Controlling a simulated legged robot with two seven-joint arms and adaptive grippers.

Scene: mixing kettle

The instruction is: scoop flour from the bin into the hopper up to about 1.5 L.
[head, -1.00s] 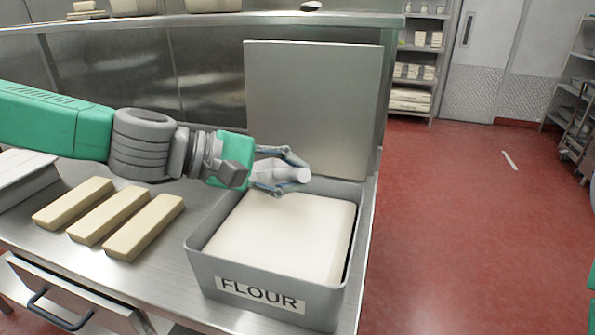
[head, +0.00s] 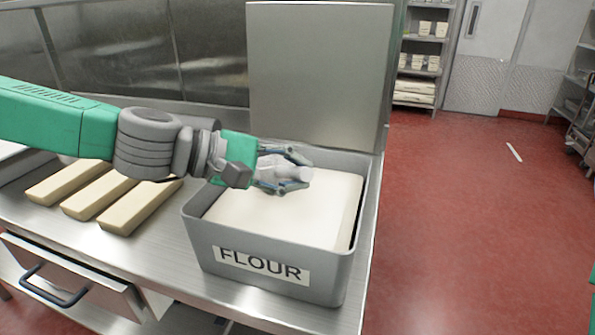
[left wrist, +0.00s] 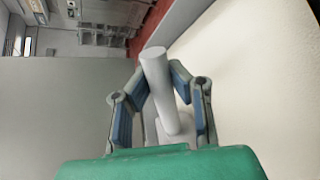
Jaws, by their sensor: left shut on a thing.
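The grey bin (head: 205,252) labelled FLOUR stands on the steel counter, filled with pale flour (head: 270,220) that has a flat top. My left gripper (head: 288,173) is over the bin's back part, just above the flour. It is shut on a pale grey cylindrical handle (head: 303,174), seemingly that of a scoop. In the left wrist view the handle (left wrist: 158,85) stands between the fingers (left wrist: 160,95), with flour (left wrist: 255,80) to the right. The rest of the scoop is mostly hidden by the gripper. The hopper and my right gripper are not in view.
An upright steel panel (head: 318,75) stands behind the bin. Several pale bars (head: 105,195) lie on the counter (head: 165,260) to the left. A drawer with a dark handle (head: 52,290) is below. Shelves and open red floor are at the right.

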